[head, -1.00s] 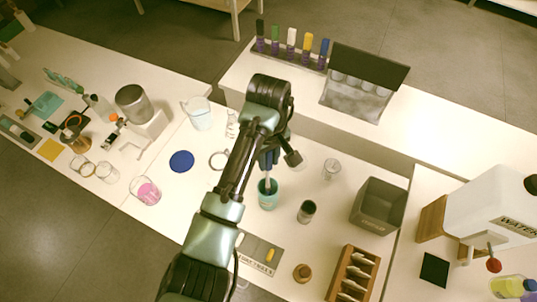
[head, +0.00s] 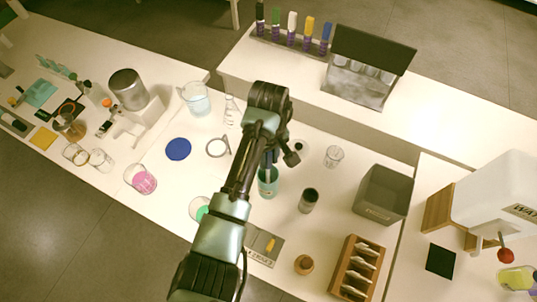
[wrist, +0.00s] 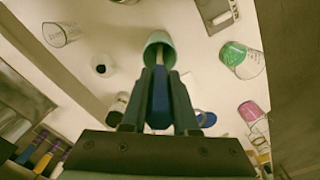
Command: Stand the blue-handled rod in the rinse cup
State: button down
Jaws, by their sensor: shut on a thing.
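My gripper (head: 269,160) is shut on the blue handle (wrist: 160,100) of the rod. In the wrist view the rod's thin pale shaft (wrist: 160,56) runs from the handle into the mouth of a teal cup (wrist: 153,39). In the head view this cup (head: 268,188) stands upright on the white table, directly below my gripper. The handle is above the cup's rim. The rod's lower tip is hidden inside the cup, so I cannot tell whether it touches the bottom.
A dark cylinder (head: 309,200) and a clear glass (head: 333,156) stand right of the cup, with a grey bin (head: 384,193) further right. A beaker with green liquid (head: 200,208) is close on the left. A wooden rack (head: 357,268) stands at front right.

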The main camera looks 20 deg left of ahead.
jog(key=shift+f, duration=0.3)
jog(key=c, duration=0.6)
grip_release()
jog(key=shift+r, duration=0.1)
notch_tip(320, 180, up, 11)
jog(key=shift+r+p, duration=0.15)
jog(key=shift+p, duration=0.65)
jog(key=shift+r+p, duration=0.75)
